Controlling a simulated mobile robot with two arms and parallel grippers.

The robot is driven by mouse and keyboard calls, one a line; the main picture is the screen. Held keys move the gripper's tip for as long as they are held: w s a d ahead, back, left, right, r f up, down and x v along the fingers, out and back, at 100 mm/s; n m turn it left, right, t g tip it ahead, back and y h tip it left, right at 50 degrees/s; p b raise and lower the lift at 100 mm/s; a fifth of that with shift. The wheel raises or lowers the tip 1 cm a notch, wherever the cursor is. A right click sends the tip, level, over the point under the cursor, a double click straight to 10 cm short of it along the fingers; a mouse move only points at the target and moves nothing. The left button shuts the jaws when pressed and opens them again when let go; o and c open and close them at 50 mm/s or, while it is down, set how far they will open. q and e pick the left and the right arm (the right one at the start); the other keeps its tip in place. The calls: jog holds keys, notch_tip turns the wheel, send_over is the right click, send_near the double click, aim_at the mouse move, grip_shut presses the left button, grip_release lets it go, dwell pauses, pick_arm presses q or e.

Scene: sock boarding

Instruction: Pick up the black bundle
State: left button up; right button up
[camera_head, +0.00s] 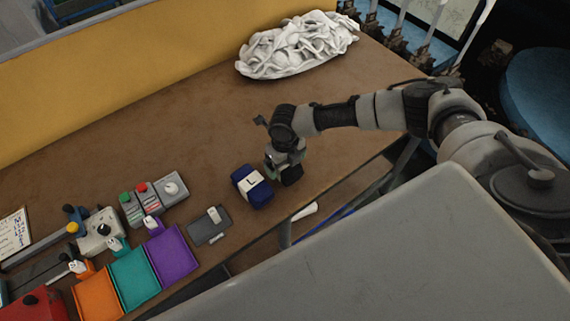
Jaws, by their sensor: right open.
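A dark bundle (252,187), looking navy blue to near black, lies on the brown table with a white band around it that carries an "L". My right gripper (280,172) points down just right of the bundle and above the table's front part. It is open, with no object seen between its fingers. It looks apart from the bundle, though the gap is small and hard to judge. My left gripper is out of view.
A pile of white socks (298,45) lies at the back. A grey flat device (208,225) lies left of the bundle. Purple (172,255), teal (134,279) and orange (98,294) trays and a button box (153,198) stand at the left. The table's middle is clear.

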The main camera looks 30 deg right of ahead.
jog(key=c, duration=1.1)
jog(key=shift+o, duration=0.2)
